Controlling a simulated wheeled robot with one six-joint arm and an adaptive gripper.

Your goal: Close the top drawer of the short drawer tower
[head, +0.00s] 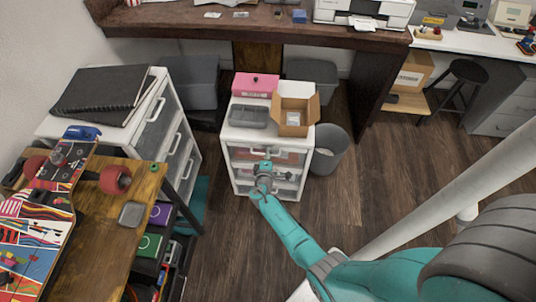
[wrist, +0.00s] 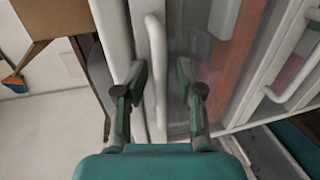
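The short drawer tower (head: 240,135) is white with clear-fronted drawers and stands on the floor below the dark desk. Its top drawer (head: 240,154) has a clear front with reddish contents behind it. How far that drawer stands out is hard to tell. My gripper (head: 263,178) is in front of the tower's upper drawers and hides part of them. In the wrist view my gripper (wrist: 160,88) has its two fingers apart, with a white drawer handle (wrist: 155,60) in the gap between them. I cannot tell whether the fingers touch the handle or front. Another handle (wrist: 290,85) shows at the right.
On the tower are a pink box (head: 255,84), a grey tray (head: 248,116) and an open cardboard box (head: 296,105). A grey bin (head: 328,150) stands close at its right. A taller drawer tower (head: 165,125) and a wooden table (head: 110,215) are at the left. Floor (head: 240,240) in front is clear.

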